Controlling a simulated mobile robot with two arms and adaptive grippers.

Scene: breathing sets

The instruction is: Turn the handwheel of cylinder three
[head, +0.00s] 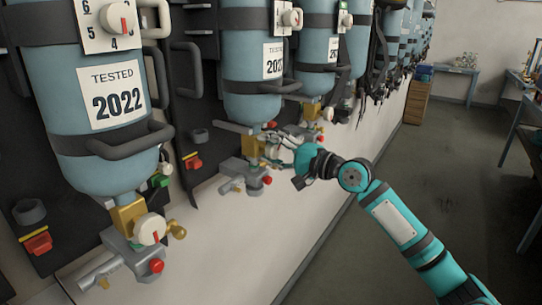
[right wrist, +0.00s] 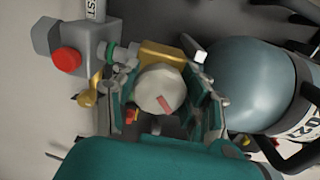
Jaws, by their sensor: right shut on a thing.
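Blue cylinders hang in a row along the wall. My right gripper (head: 283,158) is at the brass and grey valve (head: 254,174) under the second cylinder from the left (head: 252,100). In the right wrist view its teal fingers stand on both sides of a white round knob with a red mark (right wrist: 160,88), shut on it. The knob sits in front of a brass block (right wrist: 163,54). In the head view my gripper hides this knob. I cannot read which cylinder is number three. My left gripper is not in view.
The nearest cylinder (head: 95,120), labelled TESTED 2022, has a similar valve with a white knob (head: 149,230). Black handles and hoses stick out along the row. A red button (right wrist: 67,61) is on the grey fitting beside my fingers. Open floor (head: 400,190) lies to the right.

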